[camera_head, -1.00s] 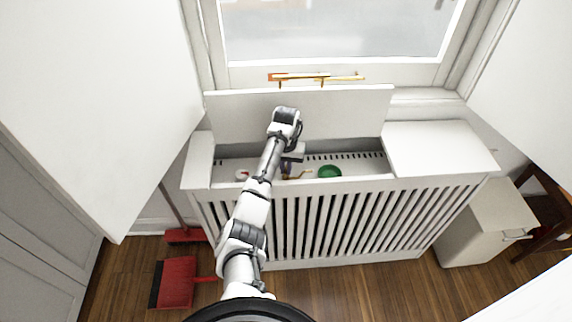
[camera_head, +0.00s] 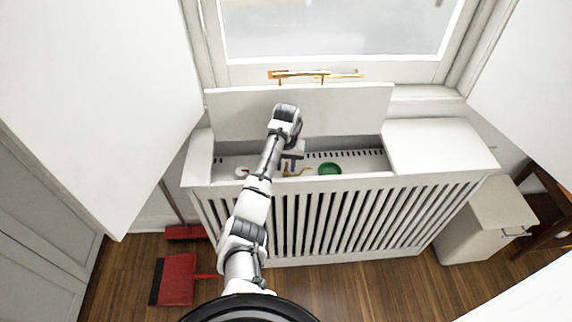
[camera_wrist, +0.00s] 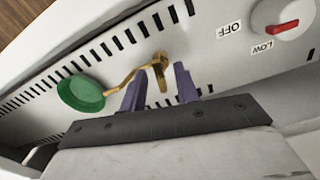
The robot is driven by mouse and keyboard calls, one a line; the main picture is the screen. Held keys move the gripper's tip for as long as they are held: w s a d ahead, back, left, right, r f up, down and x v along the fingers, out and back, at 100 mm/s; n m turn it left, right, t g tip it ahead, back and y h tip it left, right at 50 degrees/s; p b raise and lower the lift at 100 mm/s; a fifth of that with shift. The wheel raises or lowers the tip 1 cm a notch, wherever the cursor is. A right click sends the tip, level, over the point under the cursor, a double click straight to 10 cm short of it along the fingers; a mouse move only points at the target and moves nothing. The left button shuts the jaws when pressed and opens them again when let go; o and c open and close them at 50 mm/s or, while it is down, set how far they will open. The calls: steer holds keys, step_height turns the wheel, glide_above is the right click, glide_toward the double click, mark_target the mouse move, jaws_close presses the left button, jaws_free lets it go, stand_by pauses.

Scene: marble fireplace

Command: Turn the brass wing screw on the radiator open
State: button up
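The brass wing screw (camera_wrist: 160,66) stands out from the radiator's pale slotted panel in the wrist view, with a thin brass piece running from it toward the green round part (camera_wrist: 80,93). In the head view the brass (camera_head: 288,173) is small and partly hidden by my arm. My gripper (camera_wrist: 160,80) is open, with one purple finger on each side of the wing screw. A gap shows between the screw and the right finger; I cannot tell whether the left finger touches the brass.
A white dial with a red pointer (camera_wrist: 283,27), marked OFF and LOW, is on the same panel. The raised lid (camera_head: 340,110) stands behind the opening, the slatted cover front (camera_head: 340,220) before it. A closed white top (camera_head: 435,145) lies to the right.

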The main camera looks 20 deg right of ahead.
mark_target(286, 166)
step_height(286, 166, up, 14)
steer(key=p, duration=0.1)
steer(key=shift+f, duration=0.1)
stand_by(0.6)
